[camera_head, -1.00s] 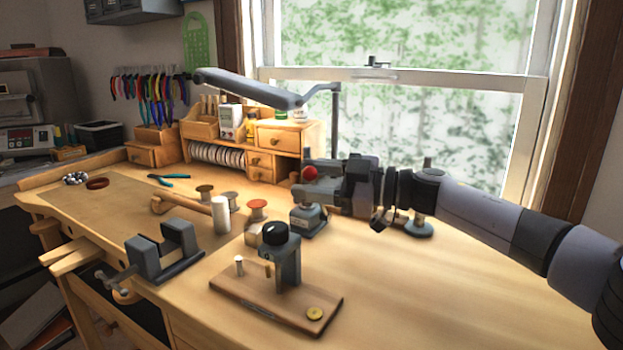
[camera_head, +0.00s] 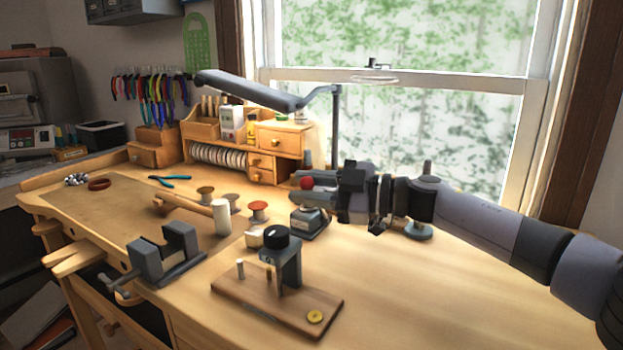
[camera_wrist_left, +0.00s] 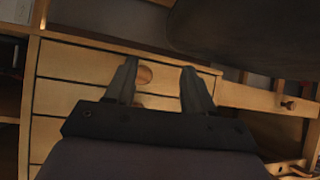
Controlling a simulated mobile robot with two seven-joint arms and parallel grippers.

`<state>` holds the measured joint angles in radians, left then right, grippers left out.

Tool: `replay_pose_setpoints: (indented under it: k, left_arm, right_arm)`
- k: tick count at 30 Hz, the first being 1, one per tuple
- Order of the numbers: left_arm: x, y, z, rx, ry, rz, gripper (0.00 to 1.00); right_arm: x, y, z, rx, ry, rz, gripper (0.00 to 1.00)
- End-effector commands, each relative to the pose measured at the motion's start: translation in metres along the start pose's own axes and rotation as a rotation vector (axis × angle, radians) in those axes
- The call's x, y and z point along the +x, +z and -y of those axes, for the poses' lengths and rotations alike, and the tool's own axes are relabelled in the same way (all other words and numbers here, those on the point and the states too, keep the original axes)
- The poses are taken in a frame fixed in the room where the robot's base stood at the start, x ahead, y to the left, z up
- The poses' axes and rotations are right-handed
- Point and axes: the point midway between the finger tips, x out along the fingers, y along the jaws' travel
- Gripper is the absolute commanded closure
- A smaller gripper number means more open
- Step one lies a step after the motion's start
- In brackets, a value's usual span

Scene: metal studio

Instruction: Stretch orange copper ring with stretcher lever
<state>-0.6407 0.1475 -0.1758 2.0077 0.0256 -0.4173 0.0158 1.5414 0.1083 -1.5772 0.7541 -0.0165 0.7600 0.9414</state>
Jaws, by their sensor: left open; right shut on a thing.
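The stretcher (camera_head: 310,222) is a small grey metal device standing mid-bench. Its lever ends in a red ball knob (camera_head: 306,182). My right gripper (camera_head: 322,180) reaches in from the right and is shut on the lever just beside the knob; its fingers hide most of the lever. I cannot make out an orange copper ring on the stretcher. A reddish-brown ring (camera_head: 99,183) lies at the bench's far left. My left gripper (camera_wrist_left: 160,78) shows only in the left wrist view, open and empty, facing wooden drawers (camera_wrist_left: 75,75).
A wooden-based tool (camera_head: 278,300) with a black knob stands in front of the stretcher. A grey vise (camera_head: 165,258), a white cylinder (camera_head: 221,217) and spools (camera_head: 258,212) are to the left. A lamp (camera_head: 260,90) hangs behind. The bench's right side (camera_head: 450,290) is clear.

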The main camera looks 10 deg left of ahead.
Motion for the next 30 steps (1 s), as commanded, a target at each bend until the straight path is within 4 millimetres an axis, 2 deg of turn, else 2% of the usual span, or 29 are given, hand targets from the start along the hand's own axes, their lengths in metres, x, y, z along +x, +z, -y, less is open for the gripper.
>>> replay_pose_setpoints:
  k: [4,18,30]
  left_arm:
    - [-0.007,-0.007,0.002,0.004,-0.006,0.000,0.46]
    - [-0.015,-0.011,0.007,0.012,-0.022,-0.002,0.46]
    - [-0.017,-0.010,0.007,0.015,-0.022,0.003,0.46]
  right_arm:
    - [0.002,-0.001,0.010,-0.099,-0.012,0.020,1.00]
    - [0.008,0.011,0.046,-0.411,-0.048,0.082,1.00]
    - [0.009,0.018,0.057,-0.505,-0.060,0.102,1.00]
